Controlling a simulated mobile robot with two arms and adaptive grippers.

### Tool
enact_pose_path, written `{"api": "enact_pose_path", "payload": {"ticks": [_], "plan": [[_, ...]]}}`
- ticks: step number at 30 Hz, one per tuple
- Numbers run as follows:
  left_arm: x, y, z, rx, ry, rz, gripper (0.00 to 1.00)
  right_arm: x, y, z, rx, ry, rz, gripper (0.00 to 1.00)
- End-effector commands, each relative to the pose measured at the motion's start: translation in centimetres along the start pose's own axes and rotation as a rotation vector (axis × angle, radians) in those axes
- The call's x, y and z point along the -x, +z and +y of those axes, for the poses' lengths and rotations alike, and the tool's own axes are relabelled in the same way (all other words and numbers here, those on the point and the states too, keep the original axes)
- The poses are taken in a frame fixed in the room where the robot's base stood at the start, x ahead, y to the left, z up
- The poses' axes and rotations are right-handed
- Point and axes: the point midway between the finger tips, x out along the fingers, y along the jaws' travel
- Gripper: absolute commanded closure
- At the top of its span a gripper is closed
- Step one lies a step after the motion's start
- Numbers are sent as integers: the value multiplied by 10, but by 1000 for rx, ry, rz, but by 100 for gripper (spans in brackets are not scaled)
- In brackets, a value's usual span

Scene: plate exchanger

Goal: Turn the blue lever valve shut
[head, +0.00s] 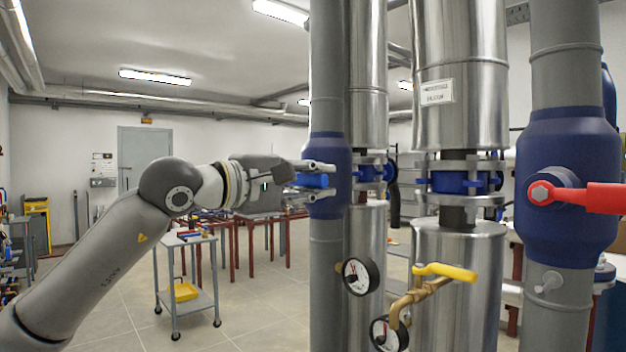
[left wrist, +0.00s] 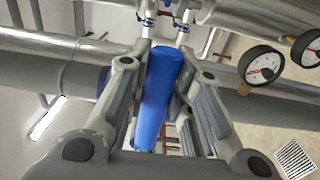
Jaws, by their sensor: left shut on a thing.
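The blue lever (head: 312,180) is on the blue valve body (head: 328,150) of the left vertical grey pipe. It sticks out to the left of the pipe in the head view, roughly level. My left gripper (head: 319,178) comes in from the left and is shut on the lever, with one finger above and one below it. In the left wrist view the blue lever (left wrist: 157,100) lies between the two fingers of the gripper (left wrist: 166,72). The lever's joint with the valve is partly hidden by the fingers. My right gripper is not in view.
A large blue valve (head: 568,165) with a red lever (head: 590,197) stands at the right. A yellow-handled valve (head: 445,272) and gauges (head: 360,276) are below, near the insulated steel pipes (head: 460,80). A wheeled cart (head: 188,300) stands behind my left arm, with free floor around it.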

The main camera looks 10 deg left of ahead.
Motion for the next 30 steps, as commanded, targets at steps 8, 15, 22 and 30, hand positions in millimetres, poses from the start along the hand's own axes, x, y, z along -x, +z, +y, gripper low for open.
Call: {"api": "enact_pose_path", "payload": {"ticks": [8, 15, 22, 30], "plan": [[-2, 1, -6, -14, -12, 0, 100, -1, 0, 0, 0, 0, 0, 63], [-2, 1, -7, -13, -13, -1, 67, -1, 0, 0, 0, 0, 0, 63], [-1, 0, -4, -10, -7, 0, 56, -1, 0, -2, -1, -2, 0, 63], [6, -1, -2, -8, -3, 1, 56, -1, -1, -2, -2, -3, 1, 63]]}}
